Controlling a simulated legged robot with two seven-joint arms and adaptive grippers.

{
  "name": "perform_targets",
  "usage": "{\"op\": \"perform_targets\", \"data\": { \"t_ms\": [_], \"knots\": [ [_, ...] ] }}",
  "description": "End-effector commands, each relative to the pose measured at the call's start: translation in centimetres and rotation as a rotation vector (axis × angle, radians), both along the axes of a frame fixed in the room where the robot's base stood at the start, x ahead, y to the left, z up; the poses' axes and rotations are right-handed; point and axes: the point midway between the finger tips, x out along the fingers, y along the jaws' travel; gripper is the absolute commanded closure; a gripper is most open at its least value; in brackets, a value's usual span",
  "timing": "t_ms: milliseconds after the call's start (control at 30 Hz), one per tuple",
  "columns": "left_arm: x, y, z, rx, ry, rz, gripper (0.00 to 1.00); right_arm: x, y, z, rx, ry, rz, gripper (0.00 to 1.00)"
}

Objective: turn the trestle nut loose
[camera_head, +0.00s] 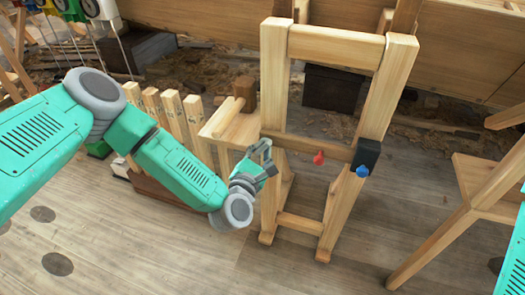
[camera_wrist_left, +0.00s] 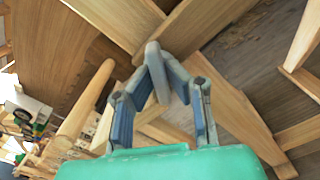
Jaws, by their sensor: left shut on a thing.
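The wooden trestle (camera_head: 388,85) stands upright right of centre in the head view. My left gripper (camera_head: 267,156) is at its left leg, level with the middle crossbar (camera_head: 300,143). In the left wrist view the fingertips of the left gripper (camera_wrist_left: 158,62) come together against the wood. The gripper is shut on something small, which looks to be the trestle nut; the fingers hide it. A red knob (camera_head: 319,158) sits below the crossbar, and a blue knob (camera_head: 362,171) sits by a black block (camera_head: 366,155) on the right leg. My right gripper is out of view.
A wooden stand with a round bar (camera_head: 228,118) and a row of upright slats (camera_head: 172,108) are close to my left forearm. Another wooden trestle (camera_head: 440,235) stands at the right. The plank floor (camera_head: 180,250) in front is clear.

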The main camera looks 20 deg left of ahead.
Motion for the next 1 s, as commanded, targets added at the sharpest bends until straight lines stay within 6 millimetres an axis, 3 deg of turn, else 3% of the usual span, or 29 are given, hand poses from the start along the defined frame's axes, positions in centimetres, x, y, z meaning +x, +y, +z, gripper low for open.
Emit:
{"op": "perform_targets", "data": {
  "t_ms": [500, 567, 600, 1000],
  "knots": [
    [0.12, -0.04, -0.1, -0.022, 0.004, -0.001, 1.0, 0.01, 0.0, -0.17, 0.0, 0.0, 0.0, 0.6],
    [0.13, -0.04, -0.09, -0.022, 0.003, -0.002, 0.75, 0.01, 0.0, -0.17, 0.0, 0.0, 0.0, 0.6],
    [0.14, -0.04, -0.07, -0.022, 0.003, -0.001, 0.69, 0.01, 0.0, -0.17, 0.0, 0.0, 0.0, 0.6],
    [-0.65, 0.0, 0.01, -0.022, 0.001, -0.001, 0.69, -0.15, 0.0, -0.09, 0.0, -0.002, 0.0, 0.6]
  ]
}}
